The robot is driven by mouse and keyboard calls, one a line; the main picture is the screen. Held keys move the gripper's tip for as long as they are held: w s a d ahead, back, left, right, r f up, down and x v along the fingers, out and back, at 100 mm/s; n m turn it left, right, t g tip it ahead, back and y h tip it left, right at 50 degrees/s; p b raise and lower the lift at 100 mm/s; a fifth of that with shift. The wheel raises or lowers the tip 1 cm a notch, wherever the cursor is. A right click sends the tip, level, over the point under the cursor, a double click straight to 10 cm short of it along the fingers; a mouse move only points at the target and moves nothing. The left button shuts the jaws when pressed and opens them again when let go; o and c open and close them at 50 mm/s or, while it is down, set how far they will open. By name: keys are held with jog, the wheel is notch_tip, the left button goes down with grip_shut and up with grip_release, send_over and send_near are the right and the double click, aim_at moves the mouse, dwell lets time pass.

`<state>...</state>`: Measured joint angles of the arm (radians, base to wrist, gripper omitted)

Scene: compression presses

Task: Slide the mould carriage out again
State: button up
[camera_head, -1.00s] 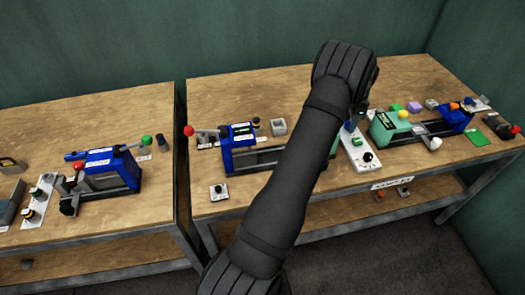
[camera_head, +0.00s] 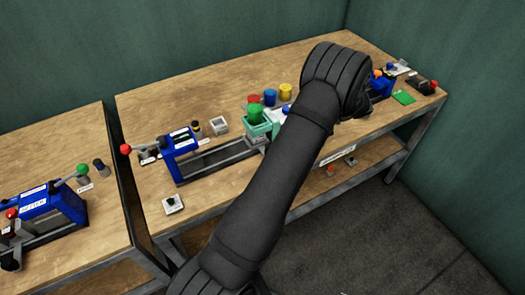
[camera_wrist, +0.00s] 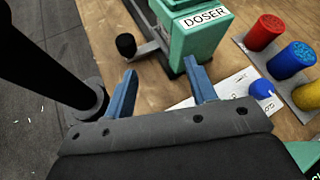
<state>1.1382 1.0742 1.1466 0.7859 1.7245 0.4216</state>
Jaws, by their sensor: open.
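A blue press (camera_head: 183,145) with a red-ball lever stands on the right-hand table, its dark rails (camera_head: 225,158) running right to a pale green doser (camera_head: 257,130). The wrist view shows a green unit labelled DOSER (camera_wrist: 203,42), with a black-knobbed handle (camera_wrist: 126,45) at its left. I cannot make out the mould carriage for sure. My gripper (camera_wrist: 163,84) is open, with nothing between its blue-grey fingers. The black knob is just beyond the left fingertip, and the right fingertip appears close to the doser. In the head view my arm hides the gripper.
Red (camera_wrist: 264,31), blue (camera_wrist: 291,60) and yellow (camera_wrist: 307,95) cups stand right of the doser. Another blue press (camera_head: 380,86) is partly behind my arm. A third (camera_head: 52,205) stands on the left table. A small control box (camera_head: 173,204) sits near the front edge.

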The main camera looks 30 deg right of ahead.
aim_at(261, 143)
jog(key=s+f+m+t+y, duration=0.2)
jog(key=s+f+m+t, duration=0.4)
jog(key=s, duration=0.6)
jog(key=shift+m+t, duration=0.3)
jog(key=shift+t, duration=0.3)
jog(key=x, duration=1.8)
jog(key=shift+d, duration=0.1)
jog(key=shift+c, duration=0.4)
